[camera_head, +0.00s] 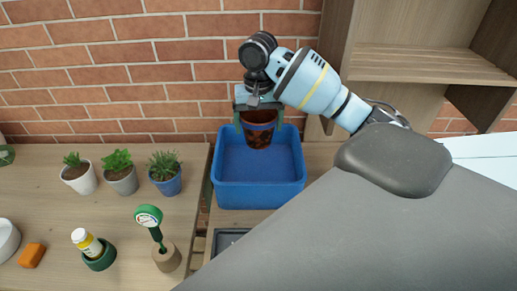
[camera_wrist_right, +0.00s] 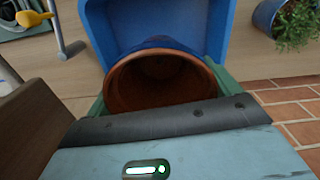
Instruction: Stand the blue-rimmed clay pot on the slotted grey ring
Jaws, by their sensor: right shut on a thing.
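My right gripper (camera_head: 258,119) is shut on the clay pot (camera_head: 258,134), with one green finger on each side of it. The pot is held upright or nearly so, in front of the back part of the blue bin. In the right wrist view I look into the pot's open brown mouth (camera_wrist_right: 152,82). A dark blue band (camera_wrist_right: 160,42) shows along its far edge. The pot looks empty, though its inside is dark. I cannot make out the slotted grey ring in either view. My left gripper is not in view.
The blue bin (camera_head: 258,199) stands against the brick wall. A dark tray (camera_head: 226,240) is partly hidden by my grey arm. A wooden shelf (camera_head: 415,62) rises at right.

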